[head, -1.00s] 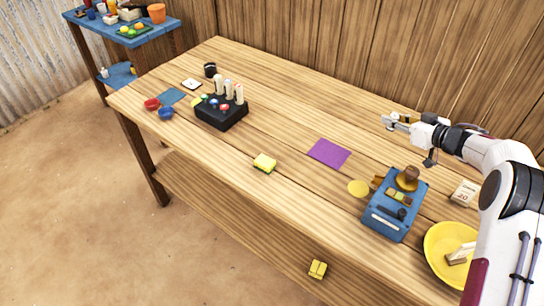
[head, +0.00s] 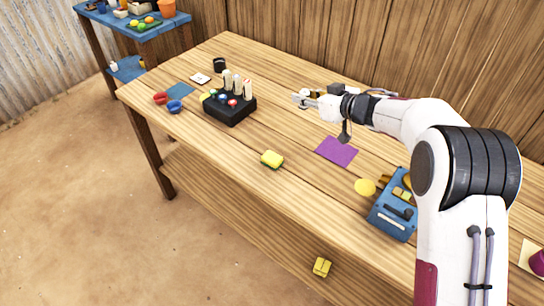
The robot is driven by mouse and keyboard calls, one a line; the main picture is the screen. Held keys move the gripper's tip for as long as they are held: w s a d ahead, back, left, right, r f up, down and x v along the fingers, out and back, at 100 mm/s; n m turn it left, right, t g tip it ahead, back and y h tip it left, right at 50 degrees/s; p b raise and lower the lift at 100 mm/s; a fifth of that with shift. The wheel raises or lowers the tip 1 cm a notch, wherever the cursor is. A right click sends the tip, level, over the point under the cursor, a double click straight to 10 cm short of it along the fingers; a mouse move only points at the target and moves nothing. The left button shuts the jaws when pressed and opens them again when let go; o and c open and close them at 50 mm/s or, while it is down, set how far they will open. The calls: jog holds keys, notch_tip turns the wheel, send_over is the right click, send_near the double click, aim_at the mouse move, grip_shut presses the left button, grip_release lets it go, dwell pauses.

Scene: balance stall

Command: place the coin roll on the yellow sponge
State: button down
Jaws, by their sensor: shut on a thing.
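The yellow sponge (head: 272,159) lies on the wooden table near its front edge, with nothing on it. My gripper (head: 301,98) is above the far middle of the table, behind and a little right of the sponge. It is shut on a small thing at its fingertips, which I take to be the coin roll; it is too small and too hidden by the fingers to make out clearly.
A black rack (head: 229,109) with upright cream cylinders stands left of my gripper. A purple mat (head: 337,151), a yellow disc (head: 365,187) and a blue device (head: 393,219) are to the right. Table around the sponge is clear.

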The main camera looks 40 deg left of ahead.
jog(key=s+a, duration=0.6)
jog(key=s, duration=0.4)
jog(key=m+t, duration=0.2)
send_over(272, 157)
jog(key=shift+f, duration=2)
jog(key=shift+a, duration=0.1)
jog(key=shift+f, duration=3.1)
jog(key=shift+f, duration=1.85)
jog(key=shift+f, duration=0.15)
